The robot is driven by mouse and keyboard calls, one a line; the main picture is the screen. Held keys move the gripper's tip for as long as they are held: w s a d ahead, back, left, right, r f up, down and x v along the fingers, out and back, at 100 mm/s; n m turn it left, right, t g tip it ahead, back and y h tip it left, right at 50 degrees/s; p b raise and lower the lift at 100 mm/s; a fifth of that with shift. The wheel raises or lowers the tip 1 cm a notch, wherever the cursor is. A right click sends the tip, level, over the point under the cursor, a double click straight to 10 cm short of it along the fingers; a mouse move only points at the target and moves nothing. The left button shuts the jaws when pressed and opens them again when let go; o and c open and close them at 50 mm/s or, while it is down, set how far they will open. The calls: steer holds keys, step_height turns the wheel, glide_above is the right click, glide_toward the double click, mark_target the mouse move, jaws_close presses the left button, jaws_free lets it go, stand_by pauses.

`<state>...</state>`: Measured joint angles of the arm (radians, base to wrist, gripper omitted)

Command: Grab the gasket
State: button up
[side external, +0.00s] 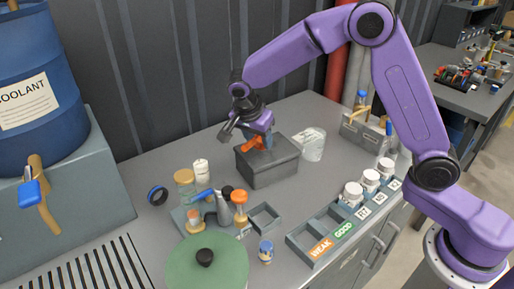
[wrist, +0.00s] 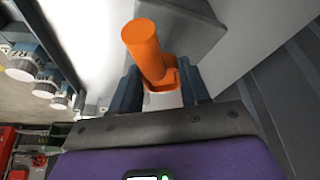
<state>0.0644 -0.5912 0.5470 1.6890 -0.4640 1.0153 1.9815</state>
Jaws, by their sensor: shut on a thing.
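My gripper (wrist: 160,88) is shut on an orange part (wrist: 145,40), which has a thick round shaft and a loop-like end between the fingers. In the side external view, the orange part (side external: 255,142) shows just under my gripper, at the top of a dark grey box (side external: 268,170). I cannot tell whether it touches the box.
A clear cup (side external: 312,145) stands right of the box. Jars, an hourglass and a funnel crowd a small tray left of it. A labelled sorting rack (side external: 318,238) with white-capped bottles lies in front. A green lidded pot (side external: 208,268) stands at the front left.

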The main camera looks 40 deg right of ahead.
mark_target(257, 149)
steer(key=shift+w+f, duration=0.2)
steer(key=shift+f, duration=1.6)
steer(key=shift+f, duration=0.1)
steer(key=o, duration=1.1)
steer(key=v, duration=1.2)
